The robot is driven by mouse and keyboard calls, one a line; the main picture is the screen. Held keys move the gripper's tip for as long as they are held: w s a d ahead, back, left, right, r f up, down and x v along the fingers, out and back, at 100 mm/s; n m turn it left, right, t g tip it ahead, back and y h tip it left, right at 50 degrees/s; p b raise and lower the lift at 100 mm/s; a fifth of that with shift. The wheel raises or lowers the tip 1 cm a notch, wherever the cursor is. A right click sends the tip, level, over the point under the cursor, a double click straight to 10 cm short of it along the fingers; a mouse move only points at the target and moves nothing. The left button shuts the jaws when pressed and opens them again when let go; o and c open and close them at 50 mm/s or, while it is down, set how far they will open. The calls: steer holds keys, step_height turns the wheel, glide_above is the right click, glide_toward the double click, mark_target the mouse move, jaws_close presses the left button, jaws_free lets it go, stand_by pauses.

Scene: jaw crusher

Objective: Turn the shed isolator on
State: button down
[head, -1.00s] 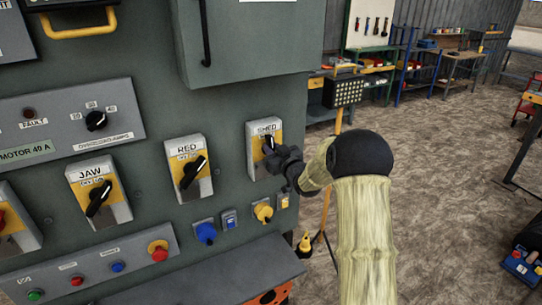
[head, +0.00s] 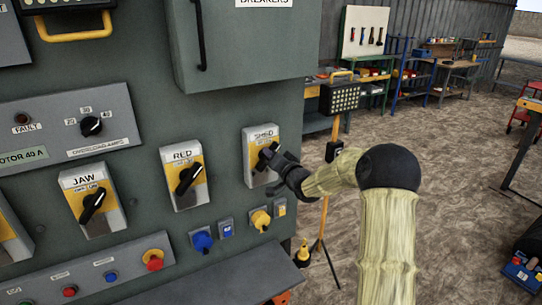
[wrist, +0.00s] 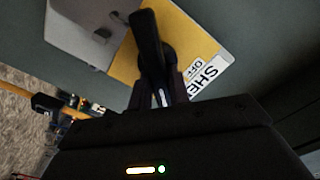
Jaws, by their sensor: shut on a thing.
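The shed isolator (head: 262,138) is a grey and yellow plate labelled SHED on the right part of the green panel. Its black handle shows in the wrist view (wrist: 147,40), pointing up the picture across the yellow plate, with the word OFF beside it. My gripper (wrist: 160,92) is shut on the lower end of this handle, one dark finger on each side. In the head view my gripper (head: 274,162) is at the isolator and partly hides the handle, so its exact angle there is hard to tell.
The RED isolator (head: 186,178) and JAW isolator (head: 93,200) stand to the left with slanted black handles. Blue (head: 202,240) and yellow (head: 261,220) sockets sit below. A lamp stand (head: 331,185) is just right of the panel. Open floor lies further right.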

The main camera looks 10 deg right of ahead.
steer(key=shift+f+m, duration=0.1)
steer(key=shift+m, duration=0.3)
steer(key=c, duration=1.3)
jaws_free()
steer(key=shift+d, duration=0.1)
steer(key=shift+s, duration=0.1)
steer(key=b+v, duration=0.4)
steer(key=v, duration=1.3)
steer(key=shift+s+b, duration=0.1)
steer(key=shift+b, duration=0.3)
